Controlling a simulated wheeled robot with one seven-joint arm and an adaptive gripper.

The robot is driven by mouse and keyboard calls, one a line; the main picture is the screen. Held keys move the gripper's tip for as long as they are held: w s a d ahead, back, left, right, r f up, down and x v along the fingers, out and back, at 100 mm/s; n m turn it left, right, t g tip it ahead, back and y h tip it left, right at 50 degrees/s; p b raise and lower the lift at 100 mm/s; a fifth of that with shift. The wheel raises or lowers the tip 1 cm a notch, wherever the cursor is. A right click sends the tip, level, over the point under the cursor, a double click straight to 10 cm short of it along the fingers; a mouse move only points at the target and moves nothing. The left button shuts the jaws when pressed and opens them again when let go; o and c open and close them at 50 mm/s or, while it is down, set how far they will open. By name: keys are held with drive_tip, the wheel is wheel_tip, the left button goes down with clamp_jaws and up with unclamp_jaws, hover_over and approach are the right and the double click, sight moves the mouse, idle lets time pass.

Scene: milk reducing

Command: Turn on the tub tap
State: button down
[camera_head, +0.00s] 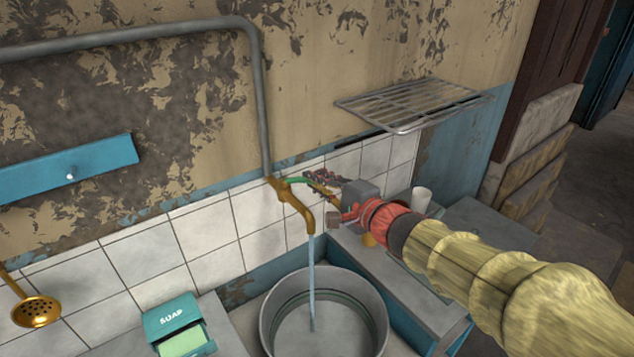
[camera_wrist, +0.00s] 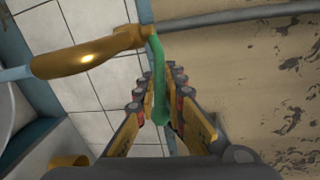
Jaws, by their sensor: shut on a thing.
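The brass tap (camera_head: 298,207) sticks out from the tiled wall at the foot of a grey pipe. Its green handle (camera_head: 296,180) points right, toward my gripper (camera_head: 325,186). In the wrist view the tap (camera_wrist: 90,52) runs across the upper left and the green handle (camera_wrist: 159,85) reaches down between my two fingers. My gripper (camera_wrist: 160,95) is shut on the handle's end. A stream of water (camera_head: 311,270) falls from the spout into a round metal tub (camera_head: 375,305) below.
A wire rack (camera_head: 410,105) is fixed to the wall above my arm. A white cup (camera_head: 421,199) stands on the ledge behind my wrist. A blue soap box (camera_head: 175,320) sits left of the tub. A brass ladle (camera_head: 36,311) hangs at the far left.

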drive_tip(key=c, duration=2.1)
unclamp_jaws()
drive_tip(key=shift+f, duration=0.25)
drive_tip(key=shift+o, duration=1.1)
drive_tip(key=shift+r, duration=0.1)
drive_tip(key=shift+r, duration=0.1)
drive_tip(key=v, duration=1.2)
